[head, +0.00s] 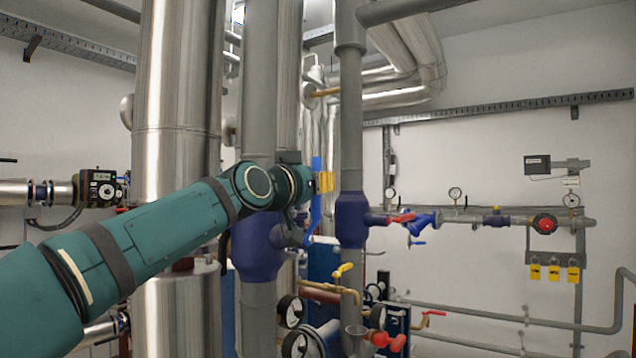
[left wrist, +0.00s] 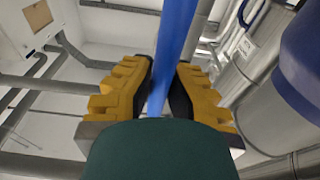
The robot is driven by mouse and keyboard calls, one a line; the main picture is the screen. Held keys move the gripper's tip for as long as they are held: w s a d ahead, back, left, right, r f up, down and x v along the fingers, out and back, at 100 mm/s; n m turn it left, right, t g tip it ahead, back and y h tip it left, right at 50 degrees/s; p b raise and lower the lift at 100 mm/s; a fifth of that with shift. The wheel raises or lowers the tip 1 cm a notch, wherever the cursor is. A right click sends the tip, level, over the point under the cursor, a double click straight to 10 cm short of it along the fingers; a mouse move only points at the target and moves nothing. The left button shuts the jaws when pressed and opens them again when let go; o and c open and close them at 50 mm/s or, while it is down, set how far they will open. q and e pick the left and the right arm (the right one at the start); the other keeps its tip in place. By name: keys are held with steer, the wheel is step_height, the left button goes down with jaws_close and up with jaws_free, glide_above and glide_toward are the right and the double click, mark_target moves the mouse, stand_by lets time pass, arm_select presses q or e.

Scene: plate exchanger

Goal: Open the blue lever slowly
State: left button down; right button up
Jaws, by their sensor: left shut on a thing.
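The blue lever (head: 315,212) stands roughly upright beside the dark blue valve body (head: 257,243) on a thick grey vertical pipe. My left gripper (head: 323,182), with yellow finger pads, is at the upper part of the lever and shut on it. In the left wrist view the lever (left wrist: 173,50) runs between the yellow-padded fingers of my left gripper (left wrist: 165,85). The lever's lower joint is partly hidden behind my wrist in the head view. My right gripper is in neither view.
A second grey pipe (head: 351,120) with a blue fitting (head: 351,220) stands just right of the lever. A large shiny metal pipe (head: 178,90) stands behind my left arm.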

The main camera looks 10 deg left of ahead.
arm_select(q)
steer(key=c, duration=0.9)
jaws_free()
steer(key=shift+s+a, duration=0.1)
steer(key=shift+s, duration=0.05)
steer(key=v, duration=1.1)
steer(key=shift+s+a+f, duration=0.1)
steer(key=shift+s, duration=0.25)
